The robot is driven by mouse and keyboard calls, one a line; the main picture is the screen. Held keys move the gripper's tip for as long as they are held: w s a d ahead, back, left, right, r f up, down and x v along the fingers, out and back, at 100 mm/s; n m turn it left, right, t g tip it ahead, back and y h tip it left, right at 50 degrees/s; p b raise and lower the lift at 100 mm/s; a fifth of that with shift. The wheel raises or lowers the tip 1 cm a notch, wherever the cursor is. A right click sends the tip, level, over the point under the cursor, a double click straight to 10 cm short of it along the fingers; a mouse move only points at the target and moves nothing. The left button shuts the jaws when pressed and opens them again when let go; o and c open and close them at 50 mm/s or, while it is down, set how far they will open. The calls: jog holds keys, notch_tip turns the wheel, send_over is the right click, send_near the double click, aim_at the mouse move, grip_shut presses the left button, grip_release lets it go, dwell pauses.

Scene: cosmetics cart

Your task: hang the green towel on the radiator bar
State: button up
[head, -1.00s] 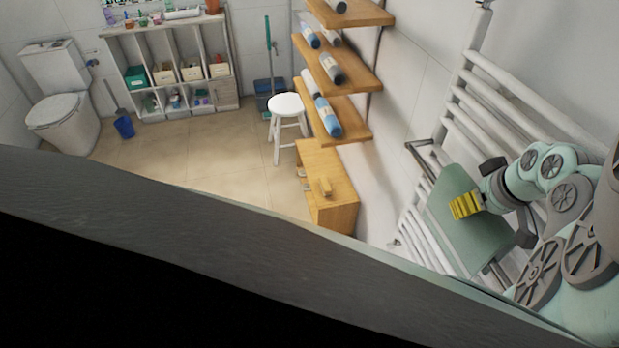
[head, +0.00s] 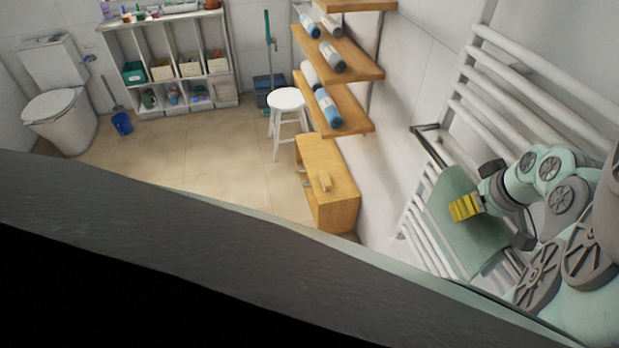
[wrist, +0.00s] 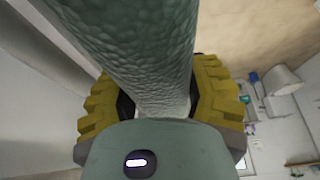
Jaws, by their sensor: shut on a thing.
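The green towel (head: 464,234) hangs at the white radiator (head: 478,101) on the right of the head view. My gripper (head: 465,207), with yellow finger pads, is at the towel's upper part. In the wrist view the towel (wrist: 142,50) runs between the two yellow fingers (wrist: 155,100), and my gripper is shut on it. A dark bar (head: 425,129) sticks out from the radiator's left side, above and left of the towel. I cannot tell whether the towel rests on a bar, as its contact with the radiator is hidden.
Wooden wall shelves (head: 345,110) with rolled towels are left of the radiator. A wooden cabinet (head: 335,190) and a white stool (head: 286,101) stand on the floor beyond. A large dark edge crosses the foreground and hides the lower left. Open tiled floor (head: 190,160) lies in the middle.

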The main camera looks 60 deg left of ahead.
jog(key=o, duration=1.4)
